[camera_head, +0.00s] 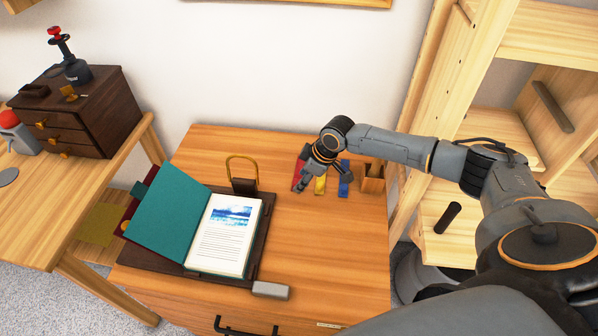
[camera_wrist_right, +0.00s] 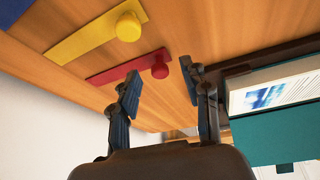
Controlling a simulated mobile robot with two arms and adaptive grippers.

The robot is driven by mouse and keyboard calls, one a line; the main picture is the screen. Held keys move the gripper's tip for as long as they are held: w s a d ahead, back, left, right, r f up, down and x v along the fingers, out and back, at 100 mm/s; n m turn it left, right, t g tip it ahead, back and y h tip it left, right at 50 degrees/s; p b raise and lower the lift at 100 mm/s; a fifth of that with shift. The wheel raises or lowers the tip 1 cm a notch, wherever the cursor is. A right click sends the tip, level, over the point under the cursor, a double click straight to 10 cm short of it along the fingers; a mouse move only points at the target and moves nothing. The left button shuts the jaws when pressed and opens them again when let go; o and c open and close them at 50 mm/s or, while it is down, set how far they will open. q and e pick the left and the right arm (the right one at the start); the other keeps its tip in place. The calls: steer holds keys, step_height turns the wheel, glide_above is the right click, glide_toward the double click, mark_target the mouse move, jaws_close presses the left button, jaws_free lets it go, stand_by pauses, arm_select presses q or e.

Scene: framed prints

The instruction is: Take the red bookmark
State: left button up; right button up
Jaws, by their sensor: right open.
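The red bookmark (camera_wrist_right: 112,74) is a flat strip with a round red knob, lying on the wooden desk. In the head view the red bookmark (camera_head: 298,175) is partly covered by my right gripper (camera_head: 312,176), beside the yellow bookmark (camera_head: 320,186) and the blue bookmark (camera_head: 344,190). In the right wrist view my right gripper (camera_wrist_right: 158,76) is open and empty. Its fingers are spread to either side of the red knob; contact cannot be told. My left gripper is not in view.
An open book (camera_head: 223,240) on a dark stand, with a yellow loop (camera_head: 242,165) behind it, lies left of the bookmarks. A small wooden holder (camera_head: 373,181) stands right of them. A grey block (camera_head: 271,290) is at the front. Wooden shelving (camera_head: 440,100) rises at right.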

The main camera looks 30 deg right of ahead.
steer(key=x, duration=0.2)
steer(key=shift+w+f, duration=0.15)
steer(key=shift+f, duration=0.1)
steer(key=shift+w+f, duration=0.15)
steer(key=shift+f, duration=0.15)
steer(key=shift+c, duration=0.7)
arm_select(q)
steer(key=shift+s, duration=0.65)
arm_select(e)
jaws_close()
